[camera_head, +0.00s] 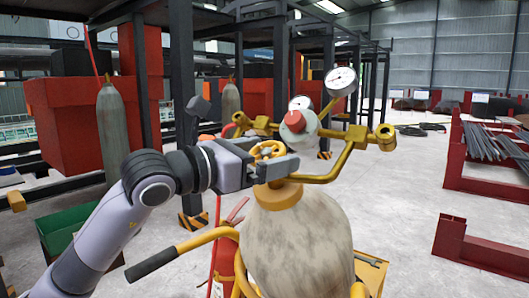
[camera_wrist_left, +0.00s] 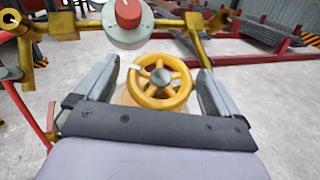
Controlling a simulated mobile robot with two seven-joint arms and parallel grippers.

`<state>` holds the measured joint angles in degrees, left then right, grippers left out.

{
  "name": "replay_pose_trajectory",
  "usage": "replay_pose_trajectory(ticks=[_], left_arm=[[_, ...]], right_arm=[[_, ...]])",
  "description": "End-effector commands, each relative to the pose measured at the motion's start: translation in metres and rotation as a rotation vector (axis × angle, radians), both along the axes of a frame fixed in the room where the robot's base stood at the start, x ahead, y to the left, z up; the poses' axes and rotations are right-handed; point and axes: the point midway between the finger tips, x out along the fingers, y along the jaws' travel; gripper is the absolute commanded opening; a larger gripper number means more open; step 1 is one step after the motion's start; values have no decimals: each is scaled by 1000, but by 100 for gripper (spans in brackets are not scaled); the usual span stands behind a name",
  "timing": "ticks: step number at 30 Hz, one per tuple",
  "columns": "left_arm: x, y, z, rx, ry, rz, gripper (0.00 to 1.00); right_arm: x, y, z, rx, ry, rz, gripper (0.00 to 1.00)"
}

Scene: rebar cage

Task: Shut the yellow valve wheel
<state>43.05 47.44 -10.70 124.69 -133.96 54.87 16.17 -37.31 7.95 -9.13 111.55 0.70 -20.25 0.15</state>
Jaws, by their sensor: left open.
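The yellow valve wheel (camera_head: 267,149) sits on top of a worn grey-white gas cylinder (camera_head: 300,240). In the left wrist view the wheel (camera_wrist_left: 160,84) is seen face on, with spokes and a round hub. My left gripper (camera_head: 281,156) is open at the wheel, with one finger on each side of it. In the left wrist view the fingers (camera_wrist_left: 156,72) stand apart, with gaps visible between them and the rim. My right gripper is not in view.
A regulator with a red knob (camera_head: 295,121), gauges (camera_head: 341,80) and brass pipes (camera_head: 355,135) sits just beyond the wheel. A yellow cart handle (camera_head: 205,239) and a red extinguisher (camera_head: 224,262) stand left of the cylinder.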

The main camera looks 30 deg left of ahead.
Motion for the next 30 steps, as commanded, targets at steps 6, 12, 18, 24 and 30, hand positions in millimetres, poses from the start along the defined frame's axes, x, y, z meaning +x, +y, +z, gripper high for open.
replay_pose_trajectory(ticks=[6, 12, 18, 24, 30], left_arm=[[0, 0, 0, 0, 0, 0, 64], [0, 0, 0, 0, 0, -1, 40], [0, 0, 0, 9, -1, -21, 40], [0, 1, 0, 41, -6, -86, 40], [1, 3, 0, 94, -13, -197, 40]], right_arm=[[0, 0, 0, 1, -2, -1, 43], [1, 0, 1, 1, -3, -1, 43], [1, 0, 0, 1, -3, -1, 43], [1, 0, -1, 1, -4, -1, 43], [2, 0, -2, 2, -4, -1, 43]])
